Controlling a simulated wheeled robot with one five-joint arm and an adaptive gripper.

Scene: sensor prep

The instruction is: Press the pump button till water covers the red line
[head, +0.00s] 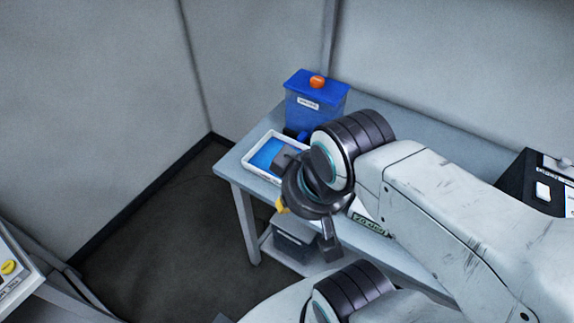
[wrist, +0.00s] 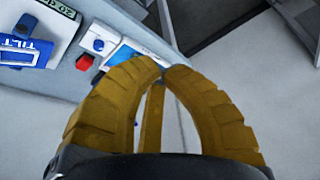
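The pump is a blue box (head: 313,107) with a white label and an orange button (head: 317,82) on top, standing on the grey table in the head view. A white tray (head: 248,172) holding blue water sits in front of it, partly hidden by my arm. I cannot make out a red line. My gripper (head: 281,205) is low in front of the tray, apart from the button. In the wrist view my gripper's yellow fingers (wrist: 166,70) meet at the tips with nothing between them. A small red block-like part (wrist: 84,62) shows left of them.
The grey table (head: 390,120) stands against the walls. A black unit (head: 535,185) is at its right. A dark box (head: 294,246) sits on the shelf below. A panel with a yellow button (head: 9,267) is at the lower left. The floor left of the table is clear.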

